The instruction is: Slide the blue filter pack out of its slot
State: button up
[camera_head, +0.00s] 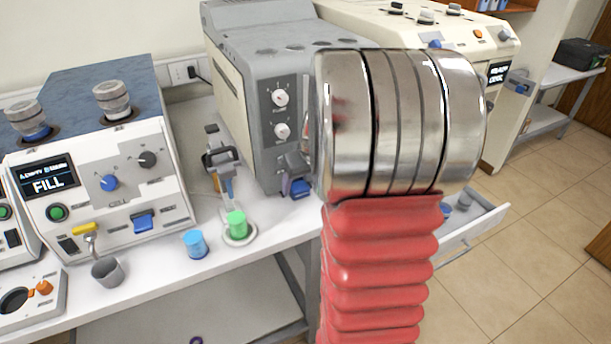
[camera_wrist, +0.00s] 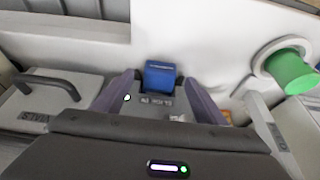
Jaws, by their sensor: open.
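The blue filter pack (camera_wrist: 160,75) shows in the wrist view as a small blue block at the end of a grey part marked with letters. In the head view a blue block (camera_head: 298,187) shows low on the front of the grey machine (camera_head: 262,110). My gripper (camera_wrist: 159,82) is open, with one finger on each side of the blue block. A gap shows between the block and each finger, so it is not gripped. In the head view my red and metal arm hides most of the gripper and part of the grey machine.
A green cup (camera_head: 237,224) stands on a white ring beside a dark clamp (camera_head: 221,156). A blue cup (camera_head: 195,243) stands near the bench's front edge. A white machine reading FILL (camera_head: 100,190) is at left. An open drawer (camera_head: 480,225) juts out at right.

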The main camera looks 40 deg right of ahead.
jog(key=shift+x, duration=0.8)
jog(key=c, duration=1.2)
